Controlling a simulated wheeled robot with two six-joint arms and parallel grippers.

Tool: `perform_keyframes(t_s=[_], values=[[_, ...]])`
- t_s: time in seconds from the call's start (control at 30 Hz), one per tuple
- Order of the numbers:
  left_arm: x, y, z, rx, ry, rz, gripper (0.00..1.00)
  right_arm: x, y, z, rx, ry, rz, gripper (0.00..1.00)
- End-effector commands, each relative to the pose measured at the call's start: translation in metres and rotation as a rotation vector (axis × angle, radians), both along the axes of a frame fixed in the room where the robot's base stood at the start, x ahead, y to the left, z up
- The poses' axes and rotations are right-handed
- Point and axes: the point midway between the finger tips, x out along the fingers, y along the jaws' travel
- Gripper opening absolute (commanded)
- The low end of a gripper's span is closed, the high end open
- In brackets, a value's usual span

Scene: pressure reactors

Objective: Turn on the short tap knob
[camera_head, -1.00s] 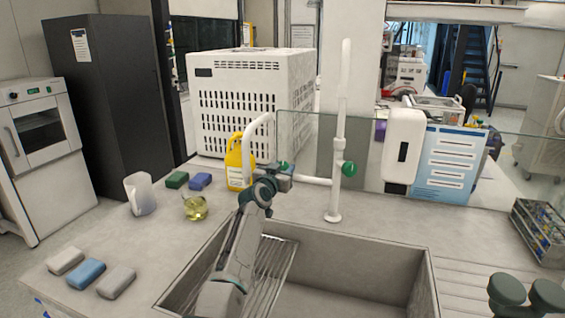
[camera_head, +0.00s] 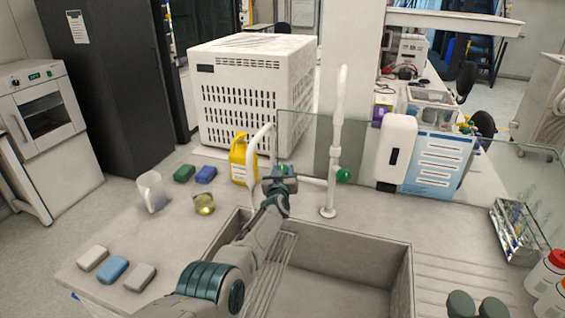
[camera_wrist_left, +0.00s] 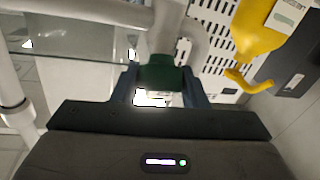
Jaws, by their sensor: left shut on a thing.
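The short tap (camera_head: 256,155) is a white bent pipe behind the sink, with a green knob (camera_head: 284,167) mostly hidden by my left gripper (camera_head: 281,179). In the left wrist view the green knob (camera_wrist_left: 160,73) sits between the two fingers of my left gripper (camera_wrist_left: 160,88), which is shut on it. A taller white tap (camera_head: 335,150) stands just to the right, with its own green knob (camera_head: 343,175) clear of the gripper.
The sink (camera_head: 335,290) lies below my left arm. A yellow bottle (camera_head: 238,160) stands close left of the short tap. A glass panel (camera_head: 300,130) runs behind the taps. A white dispenser (camera_head: 396,150) is to the right.

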Motion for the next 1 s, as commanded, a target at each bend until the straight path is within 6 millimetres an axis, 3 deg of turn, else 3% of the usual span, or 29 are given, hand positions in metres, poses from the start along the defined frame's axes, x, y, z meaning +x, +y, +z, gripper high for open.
perform_keyframes(t_s=[0.27,0.7,1.0], values=[[0.001,-0.001,0.004,-0.063,0.017,0.092,0.17,0.000,0.001,0.005,0.001,0.000,0.000,0.36],[0.000,-0.001,0.001,-0.199,0.060,0.284,0.16,0.000,0.001,-0.024,0.001,0.001,0.000,0.36],[0.000,0.000,0.003,-0.236,0.077,0.339,0.17,0.000,0.001,-0.032,0.001,0.001,0.000,0.36]])
